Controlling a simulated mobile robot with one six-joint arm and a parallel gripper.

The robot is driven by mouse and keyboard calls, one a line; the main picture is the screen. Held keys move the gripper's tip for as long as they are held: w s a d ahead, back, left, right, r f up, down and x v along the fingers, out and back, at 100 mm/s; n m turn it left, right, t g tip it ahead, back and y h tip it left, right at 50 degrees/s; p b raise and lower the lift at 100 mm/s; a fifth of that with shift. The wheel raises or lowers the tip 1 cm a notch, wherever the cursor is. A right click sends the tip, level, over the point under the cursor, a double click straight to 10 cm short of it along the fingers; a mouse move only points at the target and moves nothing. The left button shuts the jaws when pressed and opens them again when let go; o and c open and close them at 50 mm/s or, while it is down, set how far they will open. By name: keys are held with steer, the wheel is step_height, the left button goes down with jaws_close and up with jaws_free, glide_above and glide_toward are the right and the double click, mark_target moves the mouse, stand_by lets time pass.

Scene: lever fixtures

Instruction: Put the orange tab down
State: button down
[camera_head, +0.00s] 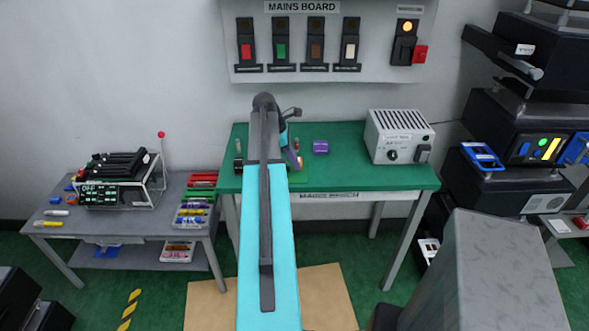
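The mains board (375,60) hangs on the wall at the top, with a row of black switches. The third switch from the left has a brownish-orange tab (316,50), the closest to orange on the board. A red tab (246,52), a green tab (281,52) and a cream tab (350,52) sit on its neighbours. My arm reaches up the middle of the view and ends below the board. My gripper lies around the arm's far end, mostly hidden behind my own links; its fingers cannot be made out. Nothing of mine visibly touches the brownish-orange tab.
A lit orange lamp (407,26) and a red handle (420,54) are at the board's right. The green bench (350,165) below carries a purple block (320,147) and a grey metal box (400,135). A grey table (115,218) stands left; dark equipment (510,120) fills the right.

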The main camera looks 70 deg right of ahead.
steer(key=shift+f, duration=0.1)
stand_by(0.3)
steer(key=shift+f+p, duration=0.7)
steer(key=shift+f, duration=1)
steer(key=shift+f, duration=0.1)
steer(key=c, duration=2)
jaws_free()
steer(key=shift+b+v, duration=1.6)
steer(key=shift+v, duration=4.55)
